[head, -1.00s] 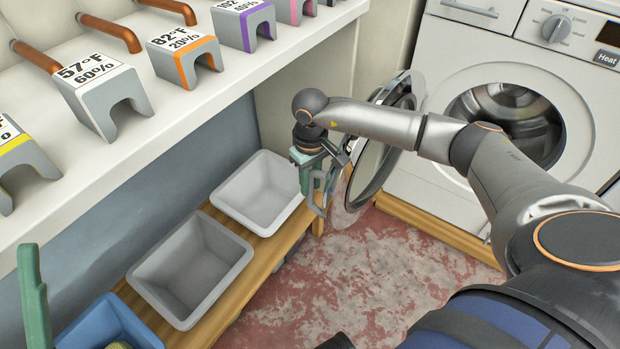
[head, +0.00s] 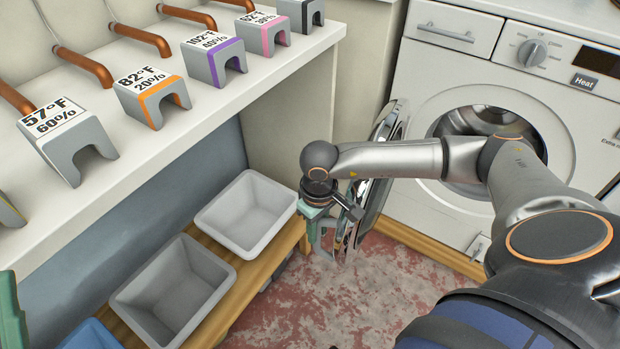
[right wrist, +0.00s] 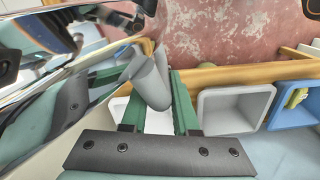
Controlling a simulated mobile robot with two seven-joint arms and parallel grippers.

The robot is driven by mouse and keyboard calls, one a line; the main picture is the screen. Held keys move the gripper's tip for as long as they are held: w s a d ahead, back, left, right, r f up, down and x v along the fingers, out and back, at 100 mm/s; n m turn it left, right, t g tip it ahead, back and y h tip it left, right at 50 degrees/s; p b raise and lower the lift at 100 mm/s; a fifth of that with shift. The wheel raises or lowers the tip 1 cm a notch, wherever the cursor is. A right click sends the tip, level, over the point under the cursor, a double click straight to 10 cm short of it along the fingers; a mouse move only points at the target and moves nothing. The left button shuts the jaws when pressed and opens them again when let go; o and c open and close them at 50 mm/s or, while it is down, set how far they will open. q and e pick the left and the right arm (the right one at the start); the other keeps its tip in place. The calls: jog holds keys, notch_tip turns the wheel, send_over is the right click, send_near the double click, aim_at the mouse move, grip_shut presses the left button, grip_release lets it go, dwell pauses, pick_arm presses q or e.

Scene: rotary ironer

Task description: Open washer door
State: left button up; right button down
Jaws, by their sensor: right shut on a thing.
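The white washer (head: 415,150) stands at the right in the head view, with its dark drum opening (head: 475,122) exposed. Its round door (head: 372,205), with a shiny metal rim, is swung wide out to the left. My right gripper (head: 322,243) is at the door's near, left edge and is shut on the door there. In the right wrist view, the green fingers (right wrist: 155,95) stand around a grey piece at the door's edge, with the reflective door (right wrist: 50,95) along the left. My left gripper (head: 12,315) shows only as a green part at the left edge; its jaws are cut off.
A white counter (head: 200,110) with labelled grey stands is above. Bare reddish floor (head: 350,290) lies below the door.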

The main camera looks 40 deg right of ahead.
jog(key=shift+s+a+f, duration=0.1)
jog(key=shift+s+a, duration=0.15)
jog(key=shift+a, duration=0.05)
jog(key=c, duration=0.9)
grip_release()
jog(key=shift+o, duration=0.6)
jog(key=shift+w+d, duration=0.1)
jog(key=shift+w, duration=0.05)
jog(key=shift+d, duration=0.1)
jog(key=shift+w, duration=0.15)
